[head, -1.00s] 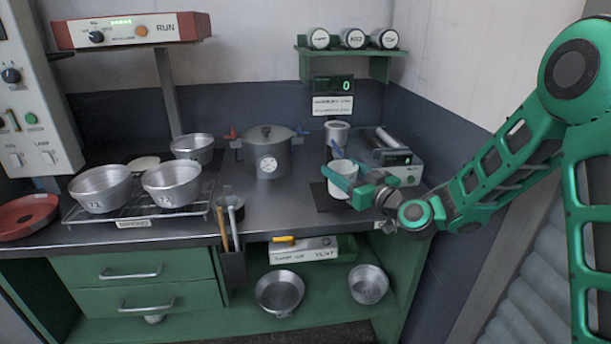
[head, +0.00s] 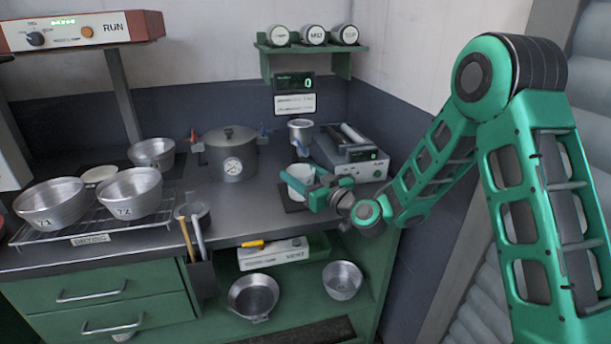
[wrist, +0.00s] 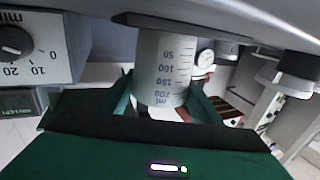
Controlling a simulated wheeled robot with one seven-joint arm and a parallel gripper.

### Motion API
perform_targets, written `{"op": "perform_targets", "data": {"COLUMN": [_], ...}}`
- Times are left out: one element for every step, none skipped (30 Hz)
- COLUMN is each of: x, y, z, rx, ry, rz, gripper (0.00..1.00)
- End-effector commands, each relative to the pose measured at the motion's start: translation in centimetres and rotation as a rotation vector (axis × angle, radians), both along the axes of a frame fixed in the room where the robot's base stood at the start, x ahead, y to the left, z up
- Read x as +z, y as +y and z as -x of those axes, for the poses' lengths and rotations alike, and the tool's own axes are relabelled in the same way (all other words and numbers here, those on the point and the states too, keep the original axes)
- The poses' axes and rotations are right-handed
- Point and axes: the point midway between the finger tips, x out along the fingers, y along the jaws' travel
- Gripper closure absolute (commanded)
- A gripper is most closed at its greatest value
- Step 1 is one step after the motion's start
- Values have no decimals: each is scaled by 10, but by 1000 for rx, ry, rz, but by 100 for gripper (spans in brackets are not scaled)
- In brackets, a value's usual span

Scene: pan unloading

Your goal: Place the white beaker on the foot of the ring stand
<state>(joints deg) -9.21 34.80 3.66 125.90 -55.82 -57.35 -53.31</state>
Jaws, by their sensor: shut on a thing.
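The white beaker (head: 299,181) is upright between the fingers of my gripper (head: 308,188), at the right of the counter. In the wrist view the beaker (wrist: 165,65) shows its graduation marks, upside down, with a green finger on each side. The ring stand's dark foot (head: 288,199) is a flat plate under the beaker. It also shows along the top of the wrist view (wrist: 200,26), close at the beaker's base; I cannot tell if they touch. A metal cup (head: 301,132) is held above the beaker. My gripper hides part of the foot.
A balance-like device (head: 358,160) stands close behind and right of my gripper. A lidded pot (head: 230,155) stands to the left. A drying rack (head: 60,232) with bowls is at far left. Clear counter (head: 245,205) lies between pot and foot.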

Motion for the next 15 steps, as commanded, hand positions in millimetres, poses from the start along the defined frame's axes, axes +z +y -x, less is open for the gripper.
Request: {"op": "perform_targets", "data": {"x": [0,0,0,-1,-2,-2,-2,-2,-2,-2,-2,-2,-2,-2,-2], "y": [0,0,0,0,-1,-1,-1,-1,-1,-1,-1,-1,-1,-1,-2], "z": [0,0,0,0,0,0,0,0,0,0,0,-1,-1,-1,-1], "rx": [0,0,0,-1,-1,-1,-1,-1,-1,-1,-1,-1,-2,-2,-2], "ry": [0,0,0,0,0,0,0,0,0,0,0,0,0,0,1], "rz": [0,0,0,0,0,0,0,0,0,0,0,0,0,0,1], "gripper": [64,64,64,64,64,37,29,23,23,23,23,23,23,23,23]}}
